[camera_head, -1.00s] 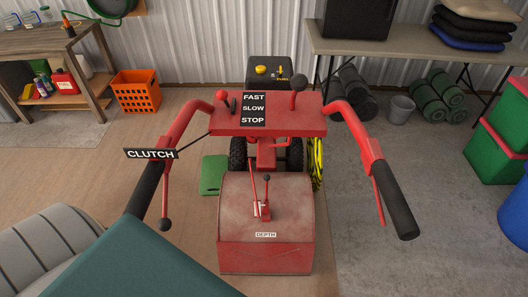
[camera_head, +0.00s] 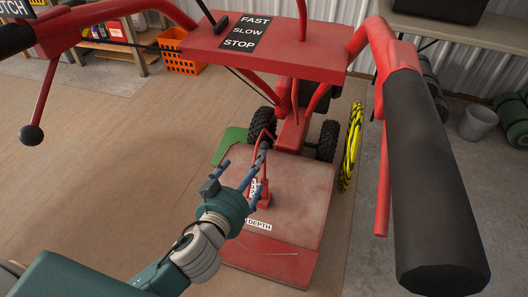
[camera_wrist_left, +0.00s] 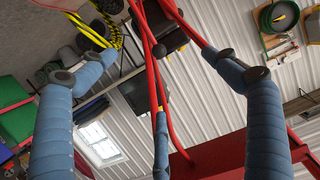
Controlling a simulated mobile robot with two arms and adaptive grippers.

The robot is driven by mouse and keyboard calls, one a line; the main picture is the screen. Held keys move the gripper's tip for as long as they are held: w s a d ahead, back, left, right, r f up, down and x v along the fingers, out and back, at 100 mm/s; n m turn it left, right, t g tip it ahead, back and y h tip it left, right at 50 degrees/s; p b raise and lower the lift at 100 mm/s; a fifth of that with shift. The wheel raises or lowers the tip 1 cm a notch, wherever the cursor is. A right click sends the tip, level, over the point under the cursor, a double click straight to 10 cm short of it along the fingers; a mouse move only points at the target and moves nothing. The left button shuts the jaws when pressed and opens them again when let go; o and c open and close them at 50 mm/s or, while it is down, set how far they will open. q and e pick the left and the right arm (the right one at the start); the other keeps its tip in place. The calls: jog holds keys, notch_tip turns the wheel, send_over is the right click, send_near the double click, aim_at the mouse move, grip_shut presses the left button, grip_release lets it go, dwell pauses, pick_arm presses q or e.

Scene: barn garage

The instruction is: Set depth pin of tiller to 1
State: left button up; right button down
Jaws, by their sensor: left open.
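The red tiller stands in front of me, its tine hood (camera_head: 305,190) low in the head view. A white DEPTH label (camera_head: 258,225) is on the hood, with the small red depth lever and its bracket (camera_head: 264,192) just behind it. My left gripper (camera_head: 245,165) is over the hood at the depth lever, its blue fingers open and spread. They partly hide the lever, and I cannot tell which number the pin is at. In the left wrist view, the fingers (camera_wrist_left: 155,75) are wide apart with thin red rods (camera_wrist_left: 152,50) showing between them. My right gripper is out of view.
The red control panel (camera_head: 290,60) with FAST, SLOW and STOP crosses above the hood. A black handle grip (camera_head: 435,180) fills the right side. A knobbed clutch lever (camera_head: 42,100) hangs at left. Floor left of the tiller is clear.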

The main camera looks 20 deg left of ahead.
aim_at(265, 145)
pick_arm(q)
jog(key=b+x, duration=0.2)
jog(key=x, duration=1)
jog(key=shift+w+f, duration=0.25)
jog(key=shift+w, duration=0.45)
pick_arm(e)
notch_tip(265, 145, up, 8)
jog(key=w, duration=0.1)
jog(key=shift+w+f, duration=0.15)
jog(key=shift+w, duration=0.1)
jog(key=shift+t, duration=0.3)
